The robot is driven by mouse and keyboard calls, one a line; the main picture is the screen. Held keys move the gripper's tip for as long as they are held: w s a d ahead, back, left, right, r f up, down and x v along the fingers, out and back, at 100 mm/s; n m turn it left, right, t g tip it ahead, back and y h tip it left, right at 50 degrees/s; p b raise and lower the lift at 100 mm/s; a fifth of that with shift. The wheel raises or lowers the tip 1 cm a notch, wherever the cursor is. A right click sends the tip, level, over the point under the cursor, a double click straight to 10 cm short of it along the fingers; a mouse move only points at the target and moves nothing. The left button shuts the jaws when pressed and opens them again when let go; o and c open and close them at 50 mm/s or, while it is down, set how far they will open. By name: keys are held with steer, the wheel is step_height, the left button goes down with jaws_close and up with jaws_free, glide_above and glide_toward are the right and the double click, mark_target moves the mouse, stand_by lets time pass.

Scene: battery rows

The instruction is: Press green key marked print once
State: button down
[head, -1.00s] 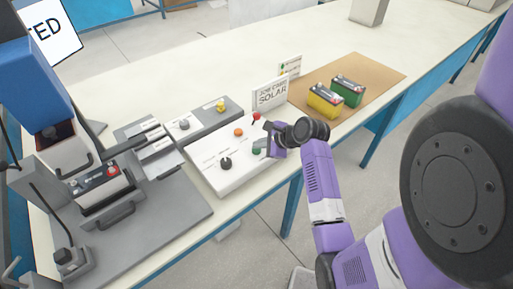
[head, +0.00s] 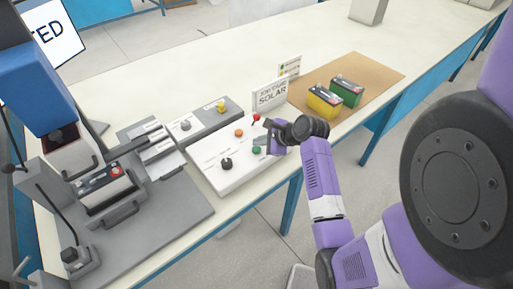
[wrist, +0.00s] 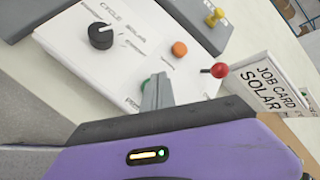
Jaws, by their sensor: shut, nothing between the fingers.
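The green key (head: 257,149) sits near the front right of a white control panel (head: 210,174). In the wrist view the green key (wrist: 145,84) is partly hidden behind my fingers. My gripper (head: 260,143) is shut and empty, with its tips right by the green key. In the wrist view my gripper's tips (wrist: 158,88) point at the panel beside the key. I cannot tell whether they touch it. The key's printed label is mostly covered.
The panel also carries a black knob (head: 226,163), an orange button (head: 239,132) and a red-topped lever (head: 256,118). A job card (head: 270,94) stands behind. A press (head: 45,100) with a battery (head: 105,188) is at left. Yellow (head: 325,101) and green (head: 346,91) batteries stand at right.

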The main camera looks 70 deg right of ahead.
mark_target(259, 150)
steer(key=shift+r+p, duration=1.45)
steer(key=shift+p, duration=0.2)
steer(key=shift+r, duration=1.05)
